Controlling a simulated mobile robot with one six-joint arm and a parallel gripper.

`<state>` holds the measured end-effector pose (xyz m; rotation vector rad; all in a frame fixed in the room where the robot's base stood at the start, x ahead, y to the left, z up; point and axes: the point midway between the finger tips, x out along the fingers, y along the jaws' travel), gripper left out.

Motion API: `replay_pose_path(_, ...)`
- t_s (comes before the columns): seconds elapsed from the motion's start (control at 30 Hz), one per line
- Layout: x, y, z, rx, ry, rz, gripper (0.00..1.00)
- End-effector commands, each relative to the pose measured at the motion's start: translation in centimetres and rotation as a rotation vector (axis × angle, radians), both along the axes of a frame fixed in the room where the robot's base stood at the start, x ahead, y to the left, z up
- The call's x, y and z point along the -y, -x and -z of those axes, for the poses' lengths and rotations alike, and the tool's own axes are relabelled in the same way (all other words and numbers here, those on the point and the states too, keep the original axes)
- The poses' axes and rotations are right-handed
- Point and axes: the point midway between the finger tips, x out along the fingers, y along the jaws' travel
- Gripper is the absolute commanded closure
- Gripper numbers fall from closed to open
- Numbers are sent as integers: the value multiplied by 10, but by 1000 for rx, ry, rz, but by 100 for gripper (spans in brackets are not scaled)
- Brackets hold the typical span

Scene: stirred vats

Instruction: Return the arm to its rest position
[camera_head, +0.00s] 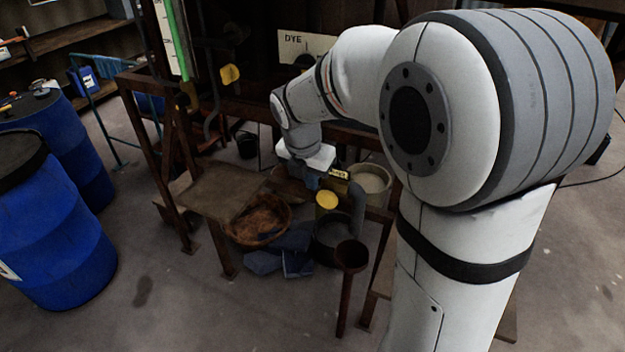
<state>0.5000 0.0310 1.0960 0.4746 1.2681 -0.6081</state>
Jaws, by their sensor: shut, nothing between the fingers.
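My white and grey arm fills the right side of the head view and reaches away toward the rusty frame. Its wrist bends down near the middle of the picture. My gripper (311,181) is at the end of that wrist, small and dark, pointing down in front of the frame. It is shut with nothing in it. The fingertips are hard to make out against the clutter behind them.
A rusty stand (222,190) is left of my gripper. A brown basin (258,222), a pale bucket (371,182) and a rusty funnel post (351,257) are close by. Blue drums (52,235) stand at left. A DYE sign (293,41) hangs behind. Floor at lower left is clear.

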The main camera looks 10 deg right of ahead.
Motion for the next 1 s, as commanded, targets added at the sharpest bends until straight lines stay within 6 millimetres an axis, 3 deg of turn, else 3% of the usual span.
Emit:
replay_pose_path(0.23, 1, 2, -1, 4, -5, 20, 100)
replay_pose_path(0.37, 6, 15, -8, 33, -43, 169, 100)
replay_pose_path(0.7, 23, 93, -29, 165, -279, 1048, 100)
replay_pose_path(1.0, 31, 162, -30, 231, -496, 1853, 100)
